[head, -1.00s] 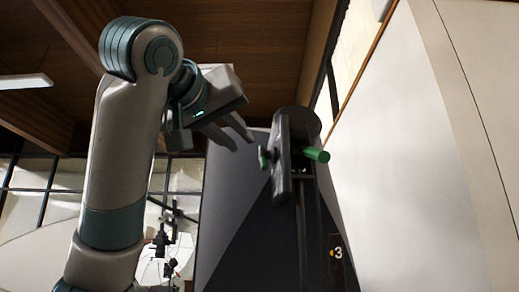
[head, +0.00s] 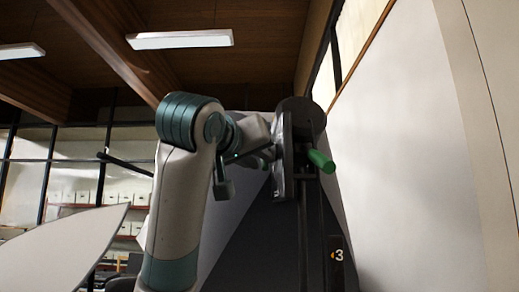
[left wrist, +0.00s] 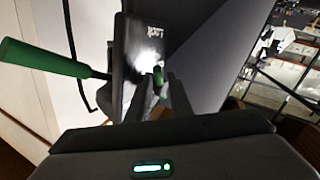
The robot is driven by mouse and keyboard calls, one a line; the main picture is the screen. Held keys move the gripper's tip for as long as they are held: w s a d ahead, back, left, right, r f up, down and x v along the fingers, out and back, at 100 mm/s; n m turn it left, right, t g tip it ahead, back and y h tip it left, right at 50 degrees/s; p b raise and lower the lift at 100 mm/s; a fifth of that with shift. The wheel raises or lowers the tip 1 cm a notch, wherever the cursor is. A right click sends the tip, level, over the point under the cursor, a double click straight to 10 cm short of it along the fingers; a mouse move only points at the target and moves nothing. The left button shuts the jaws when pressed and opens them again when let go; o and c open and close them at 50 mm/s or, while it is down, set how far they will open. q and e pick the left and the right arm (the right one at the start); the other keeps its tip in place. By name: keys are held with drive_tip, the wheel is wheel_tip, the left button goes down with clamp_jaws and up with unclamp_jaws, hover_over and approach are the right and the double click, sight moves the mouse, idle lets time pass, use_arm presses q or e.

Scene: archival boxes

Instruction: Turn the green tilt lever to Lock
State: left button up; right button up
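A dark panel (head: 287,160) stands upright at the end of a tall grey unit; the wrist view shows the word Lock on it (left wrist: 153,28). A small green lever (left wrist: 158,82) sticks out of the panel below that word. My left gripper (left wrist: 160,80) is at the panel, its two fingers apart on either side of the small lever; whether they touch it is unclear. In the head view the small lever and the fingertips are hidden by my left arm. A longer green handle (head: 321,161) juts out on the panel's other side, also at left in the wrist view (left wrist: 42,58). My right gripper is not in view.
The tall grey unit (head: 255,245) carries a plate marked 3 (head: 338,256). A pale wall (head: 410,150) rises close on the right. Shelves with white boxes (head: 85,190) stand far back at left.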

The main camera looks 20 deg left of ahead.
use_arm(q)
drive_tip(key=shift+w+d, duration=0.1)
drive_tip(key=shift+w, duration=0.25)
clamp_jaws()
drive_tip(key=m+t+h+b, duration=0.1)
drive_tip(key=t+b, duration=0.1)
drive_tip(key=b, duration=0.2)
drive_tip(key=w+f+m+t+b, duration=0.1)
drive_tip(key=m+t+b, duration=0.1)
drive_tip(key=b, duration=0.2)
drive_tip(key=w+a+f+m+t+h+b, duration=0.1)
drive_tip(key=t+b, duration=0.1)
drive_tip(key=b, duration=0.2)
drive_tip(key=shift+m+h, duration=0.3)
drive_tip(key=shift+m, duration=0.1)
